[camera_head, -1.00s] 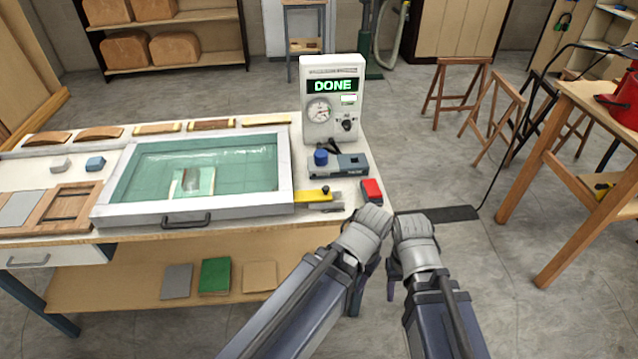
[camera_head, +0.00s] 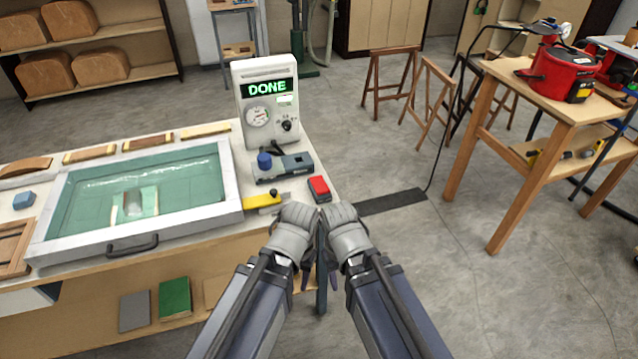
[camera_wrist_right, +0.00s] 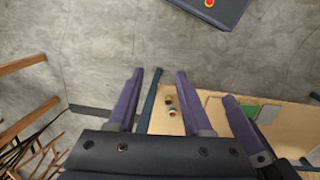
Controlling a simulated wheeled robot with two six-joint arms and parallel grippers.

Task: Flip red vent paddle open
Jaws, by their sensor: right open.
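The red paddle (camera_head: 319,186) lies on a small dark base at the right front corner of the workbench, beside the white gauge box (camera_head: 268,105). It looks nearly flat, but its exact tilt is too small to tell. My left gripper (camera_head: 304,278) and right gripper (camera_head: 334,281) hang close together past the bench corner, nearer to me than the paddle and apart from it. In the right wrist view, my right gripper (camera_wrist_right: 158,74) is open with nothing between its fingers. The left jaws are mostly hidden behind its hand.
The gauge box display reads DONE. A blue-knobbed device (camera_head: 285,167) and a yellow-handled bar (camera_head: 262,201) lie left of the paddle. A glass-topped tray (camera_head: 130,240) fills the bench's middle.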

